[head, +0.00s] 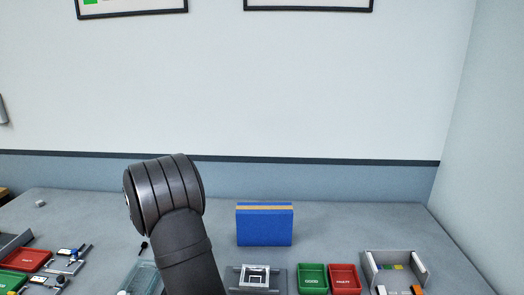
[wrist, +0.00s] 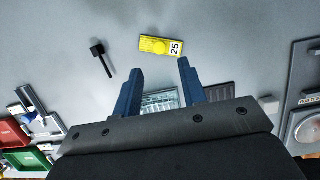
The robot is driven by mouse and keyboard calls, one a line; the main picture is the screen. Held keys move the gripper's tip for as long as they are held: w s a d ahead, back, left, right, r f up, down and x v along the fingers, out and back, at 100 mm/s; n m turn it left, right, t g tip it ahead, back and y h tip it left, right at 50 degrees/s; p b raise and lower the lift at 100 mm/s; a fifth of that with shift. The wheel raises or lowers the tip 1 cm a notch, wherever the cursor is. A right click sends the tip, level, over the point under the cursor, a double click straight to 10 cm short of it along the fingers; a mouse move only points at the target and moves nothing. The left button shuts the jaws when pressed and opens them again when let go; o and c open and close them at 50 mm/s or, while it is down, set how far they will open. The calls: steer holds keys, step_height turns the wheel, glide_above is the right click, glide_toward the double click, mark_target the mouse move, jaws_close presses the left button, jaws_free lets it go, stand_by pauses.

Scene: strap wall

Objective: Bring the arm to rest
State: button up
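My gripper (wrist: 158,85) shows in the wrist view with its two blue fingers spread apart and nothing between the tips. It is above the grey table (wrist: 225,50). A yellow block (wrist: 150,44) marked 25 lies on the table just beyond the fingertips, apart from them. In the head view my dark arm rises from the bottom edge left of centre, and the gripper itself is not visible there.
A blue box with a yellow band (head: 264,227) stands at the table's middle. Green (head: 312,279) and red (head: 344,279) trays sit to its front right, by a grey open-fronted bin (head: 369,272). A black mallet-like tool (wrist: 102,58) lies left of the block. The back right tabletop is clear.

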steer(key=x, duration=0.7)
steer(key=shift+w+r, duration=0.1)
steer(key=shift+r, duration=1.6)
